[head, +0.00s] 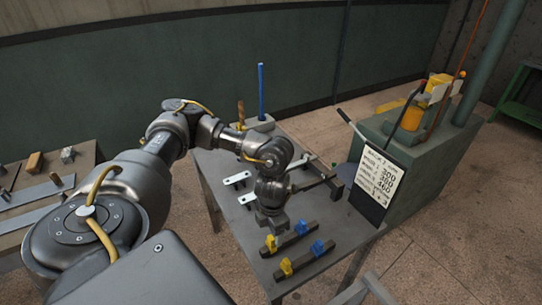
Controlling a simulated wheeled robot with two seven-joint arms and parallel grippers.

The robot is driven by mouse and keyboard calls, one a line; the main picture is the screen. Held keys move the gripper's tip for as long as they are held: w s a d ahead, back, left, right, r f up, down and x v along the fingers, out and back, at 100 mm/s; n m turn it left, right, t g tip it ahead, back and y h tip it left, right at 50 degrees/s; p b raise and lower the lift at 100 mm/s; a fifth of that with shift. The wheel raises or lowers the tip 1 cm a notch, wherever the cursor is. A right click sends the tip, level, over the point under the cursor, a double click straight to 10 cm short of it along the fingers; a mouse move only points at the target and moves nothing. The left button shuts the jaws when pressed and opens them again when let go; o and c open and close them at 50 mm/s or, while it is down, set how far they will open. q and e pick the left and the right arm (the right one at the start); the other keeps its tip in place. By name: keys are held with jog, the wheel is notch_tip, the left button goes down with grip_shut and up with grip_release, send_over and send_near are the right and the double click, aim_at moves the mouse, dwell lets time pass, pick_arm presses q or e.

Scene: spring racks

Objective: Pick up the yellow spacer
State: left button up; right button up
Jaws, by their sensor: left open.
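Two small yellow pieces sit on the left ends of two dark bars on the grey table (213,172). The farther yellow spacer (270,243) is just below my left gripper in the picture, and the nearer yellow piece (286,267) is closer to the table's front edge. A blue piece (302,227) and another blue piece (317,246) sit toward the bars' right ends. My left gripper (271,225) points down over the table, open, with nothing seen in it. Its fingertips are hard to make out, and I cannot tell its height. My right gripper is out of view.
Pale plates (237,178) lie left of my left gripper. A blue rod (262,90) stands in a block at the table's back. A written sign (375,178) leans by a green cabinet (415,150) at right. Another bench (85,158) with metal strips is at left.

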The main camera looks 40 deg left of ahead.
aim_at(271, 237)
pick_arm(q)
jog(key=shift+f, duration=1.2)
jog(key=shift+f+p, duration=0.15)
jog(key=shift+p, duration=0.15)
jog(key=f, duration=0.1)
jog(key=f+p, duration=0.1)
jog(key=f, duration=0.3)
jog(key=shift+a, duration=0.25)
jog(key=shift+r, duration=0.1)
jog(key=c, duration=0.7)
jog(key=shift+c, duration=0.9)
